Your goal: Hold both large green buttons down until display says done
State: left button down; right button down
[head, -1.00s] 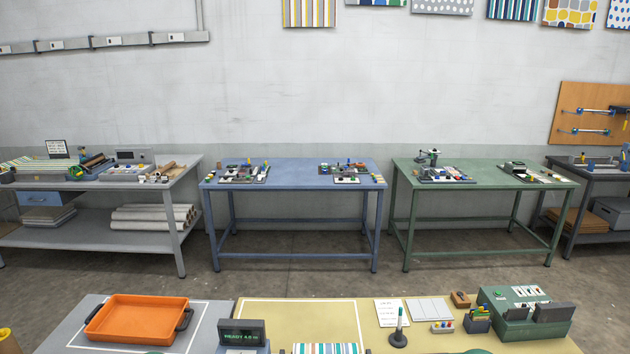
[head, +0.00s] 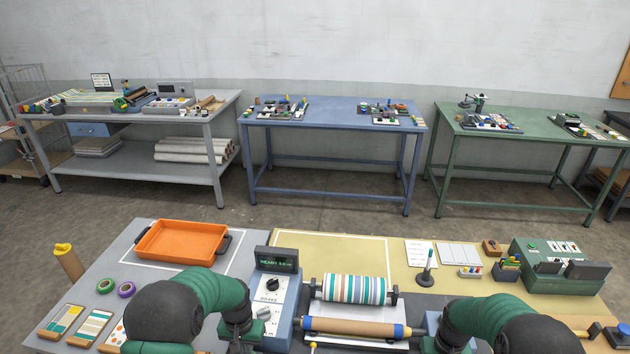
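The display (head: 277,260) on the grey-blue control box (head: 270,298) shows green text that reads READY and a number too small to read surely. A black dial sits below it. No large green buttons can be made out; my arms cover parts of the bench's near side, and the bottom edge cuts it off. A striped roll (head: 354,290) lies in the press, with a brown roll with blue and yellow ends (head: 352,327) in front of it. My two green-sleeved arms reach in from the lower left and lower right. Neither gripper's fingers show.
An orange tray (head: 181,243) stands at the bench's back left. A green box (head: 560,270), a pen stand (head: 427,268) and paper sheets are at the right. Tape rolls (head: 126,289) and sample cards lie at the left. Three work tables stand along the wall behind.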

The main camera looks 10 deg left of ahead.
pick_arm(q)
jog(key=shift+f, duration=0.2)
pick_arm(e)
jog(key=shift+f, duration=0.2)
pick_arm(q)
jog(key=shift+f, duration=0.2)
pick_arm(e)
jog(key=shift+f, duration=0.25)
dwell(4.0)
